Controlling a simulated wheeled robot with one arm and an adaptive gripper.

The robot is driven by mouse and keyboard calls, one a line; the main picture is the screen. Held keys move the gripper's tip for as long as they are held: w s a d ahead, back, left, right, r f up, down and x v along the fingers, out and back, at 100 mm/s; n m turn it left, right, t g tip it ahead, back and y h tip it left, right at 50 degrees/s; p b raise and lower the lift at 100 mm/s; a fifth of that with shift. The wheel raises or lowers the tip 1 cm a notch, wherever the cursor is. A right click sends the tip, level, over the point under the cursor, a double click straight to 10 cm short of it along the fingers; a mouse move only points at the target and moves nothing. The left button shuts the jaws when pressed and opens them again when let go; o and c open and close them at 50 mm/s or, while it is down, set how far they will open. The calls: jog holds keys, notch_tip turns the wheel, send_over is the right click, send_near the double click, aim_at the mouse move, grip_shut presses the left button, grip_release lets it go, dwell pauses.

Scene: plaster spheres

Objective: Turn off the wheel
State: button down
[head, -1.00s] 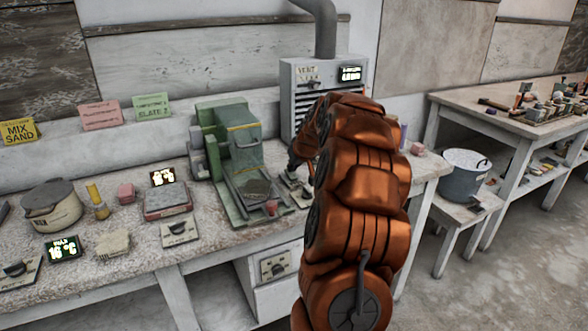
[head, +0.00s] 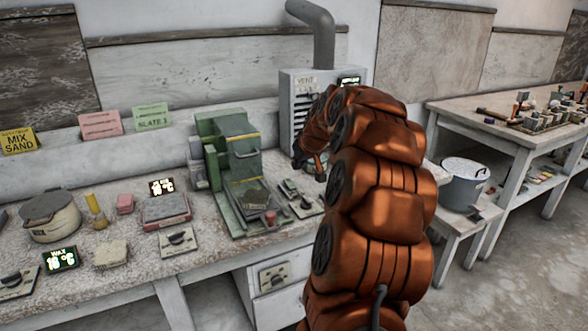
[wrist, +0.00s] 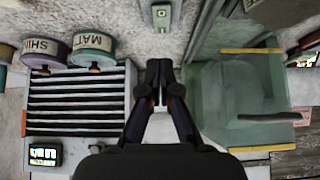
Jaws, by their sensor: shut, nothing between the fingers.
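A green machine (head: 240,155) with a handled guard stands on the bench, left of my arm. It also shows at the right of the wrist view (wrist: 240,100). I cannot make out a turning wheel on it. A switch plate (head: 300,198) with small controls lies on the bench just right of the machine. My gripper (wrist: 160,70) is shut and empty, pointing down between the green machine and the grey vent box. In the wrist view, a small block with a lit green mark (wrist: 161,15) lies ahead of the fingertips. In the head view my arm partly hides the gripper.
The grey vent box (head: 300,88) with dark slats stands behind, close to my gripper. Two labelled jars (wrist: 90,48) are near it in the wrist view. A pot (head: 50,215), displays and other switch plates (head: 178,241) occupy the bench's left. A bucket (head: 464,182) stands right.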

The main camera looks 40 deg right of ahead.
jog(key=shift+s+a+r, duration=0.25)
jog(key=shift+s+r, duration=0.3)
jog(key=shift+s, duration=0.2)
jog(key=shift+s+a+r, duration=0.3)
jog(key=shift+s+r, duration=0.3)
jog(key=shift+s, duration=0.2)
jog(key=shift+s+a+r, duration=0.25)
jog(key=shift+s+r, duration=0.3)
jog(key=shift+s, duration=0.2)
